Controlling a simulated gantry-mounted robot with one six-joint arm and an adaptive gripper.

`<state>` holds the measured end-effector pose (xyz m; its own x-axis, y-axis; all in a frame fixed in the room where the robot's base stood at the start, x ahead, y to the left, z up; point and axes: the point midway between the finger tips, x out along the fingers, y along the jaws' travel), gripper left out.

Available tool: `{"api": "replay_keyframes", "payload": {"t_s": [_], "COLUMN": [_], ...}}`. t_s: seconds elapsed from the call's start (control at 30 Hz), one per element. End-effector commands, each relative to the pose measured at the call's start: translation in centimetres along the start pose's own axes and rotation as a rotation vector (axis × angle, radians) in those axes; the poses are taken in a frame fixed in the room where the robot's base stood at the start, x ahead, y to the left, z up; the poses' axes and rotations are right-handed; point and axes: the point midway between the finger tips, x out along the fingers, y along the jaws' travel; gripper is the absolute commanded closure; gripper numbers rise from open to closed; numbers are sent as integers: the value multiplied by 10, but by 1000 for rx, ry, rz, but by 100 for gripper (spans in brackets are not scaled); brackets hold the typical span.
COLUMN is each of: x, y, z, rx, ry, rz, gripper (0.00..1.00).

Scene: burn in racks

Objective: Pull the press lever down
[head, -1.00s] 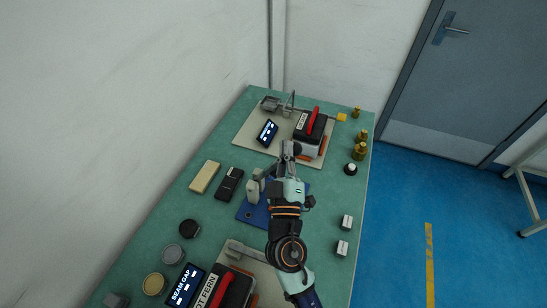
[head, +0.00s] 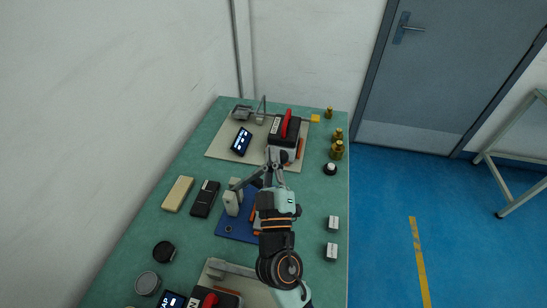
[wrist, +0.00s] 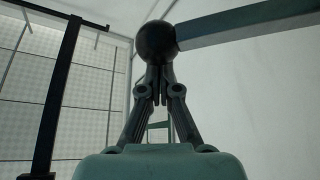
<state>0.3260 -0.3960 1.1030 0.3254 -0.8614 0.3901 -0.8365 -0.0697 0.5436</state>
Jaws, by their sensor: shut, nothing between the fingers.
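The press stands on a blue base plate (head: 231,226) mid-bench, with a pale upright post (head: 232,203). Its press lever is a grey bar (wrist: 245,24) that ends in a dark round knob (wrist: 156,41) in the wrist view. In the head view, a grey bar (head: 250,180) runs from the post toward my gripper (head: 275,163). In the wrist view, my gripper (wrist: 158,70) is shut and its fingertips meet at the knob's lower edge. They appear to touch the knob but are not around it. My arm hides part of the press in the head view.
Beyond the press, a black box with a red handle (head: 286,123) stands on a pale board (head: 221,150) with a small display (head: 241,141). Brass weights (head: 337,150) and white blocks (head: 332,250) line the right side. A black device (head: 205,198) lies left.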

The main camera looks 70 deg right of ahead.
Motion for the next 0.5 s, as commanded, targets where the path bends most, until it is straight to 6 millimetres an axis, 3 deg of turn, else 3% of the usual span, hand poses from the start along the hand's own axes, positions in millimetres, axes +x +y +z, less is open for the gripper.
{"api": "replay_keyframes", "payload": {"t_s": [0.17, 0.5], "x": [12, -68], "y": [8, 3], "z": [-35, -29], "rx": [5, 2], "ry": [4, 2], "rz": [0, -4], "gripper": [100, 100]}}
